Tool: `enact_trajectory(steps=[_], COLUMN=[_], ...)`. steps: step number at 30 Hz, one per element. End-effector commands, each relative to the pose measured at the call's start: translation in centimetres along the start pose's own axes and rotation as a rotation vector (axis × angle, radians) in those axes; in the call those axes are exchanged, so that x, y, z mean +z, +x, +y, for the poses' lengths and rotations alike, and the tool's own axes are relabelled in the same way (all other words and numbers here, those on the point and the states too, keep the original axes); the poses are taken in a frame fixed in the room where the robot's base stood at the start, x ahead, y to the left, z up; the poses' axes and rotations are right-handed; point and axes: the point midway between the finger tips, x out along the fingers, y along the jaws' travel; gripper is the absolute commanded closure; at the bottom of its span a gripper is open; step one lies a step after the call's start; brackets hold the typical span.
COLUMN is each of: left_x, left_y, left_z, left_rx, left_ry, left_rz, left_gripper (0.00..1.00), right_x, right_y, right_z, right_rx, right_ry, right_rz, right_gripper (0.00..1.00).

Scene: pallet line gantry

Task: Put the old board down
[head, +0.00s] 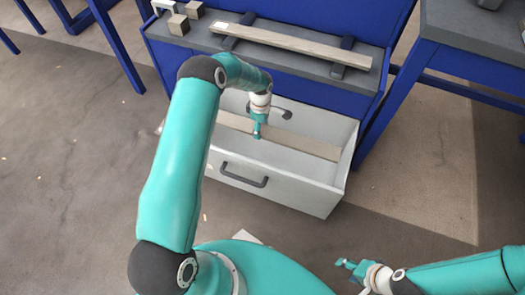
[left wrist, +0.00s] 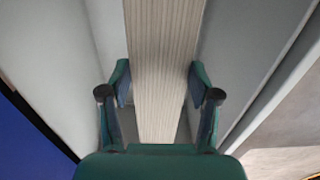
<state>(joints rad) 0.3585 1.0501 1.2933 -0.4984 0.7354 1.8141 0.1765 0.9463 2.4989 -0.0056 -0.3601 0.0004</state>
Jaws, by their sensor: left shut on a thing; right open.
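A long, pale grey-brown board (head: 310,147) lies lengthwise within the open light-grey drawer (head: 285,190). My left gripper (head: 257,134) reaches down into the drawer and is shut on this board. In the left wrist view the ribbed board (left wrist: 163,60) runs between the two fingers, with drawer walls on both sides. I cannot tell whether the board touches the drawer floor. A second, similar board (head: 285,42) rests on two dark supports on top of the blue bench. My right gripper (head: 346,264) is open and empty at the lower right, away from both boards.
The drawer is pulled out from the blue bench (head: 295,85) and has a black front handle (head: 243,175). Small wooden blocks (head: 178,25) sit at the bench top's left end. Another blue table (head: 470,30) stands at the right.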

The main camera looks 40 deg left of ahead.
Motion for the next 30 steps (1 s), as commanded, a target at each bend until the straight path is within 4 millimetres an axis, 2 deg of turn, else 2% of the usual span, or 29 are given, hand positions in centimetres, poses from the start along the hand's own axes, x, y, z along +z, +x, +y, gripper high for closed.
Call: enact_trajectory(steps=[1, 3, 9, 19, 25, 30], left_x=[0.0, 0.1, 0.0, 0.1, 0.1, 0.1], left_y=[2.0, 3.9, 8.2, 10.8, 13.8, 14.1], left_z=[-0.1, -0.1, 0.0, 0.0, 0.0, 0.1], left_rx=[-0.003, -0.002, 0.000, 0.001, 0.001, 0.002], left_ry=[0.000, 0.000, 0.001, 0.002, 0.001, 0.002], left_rz=[0.000, -0.001, 0.000, 0.000, 0.000, 0.000], left_gripper=[0.84, 0.84, 0.84, 0.84, 0.84, 0.84], right_x=[0.0, 0.0, 0.0, 0.0, 0.0, 0.0], right_y=[0.7, 1.1, 2.1, 2.7, 3.6, 3.6], right_z=[0.2, 0.4, 0.8, 1.0, 1.3, 1.3], right_rx=[0.000, 0.000, 0.000, 0.000, 0.000, 0.000], right_ry=[0.000, 0.000, 0.000, 0.000, 0.000, 0.000], right_rz=[0.000, 0.000, 0.000, 0.000, 0.000, 0.000], right_gripper=[0.48, 0.48, 0.48, 0.48, 0.48, 0.48])
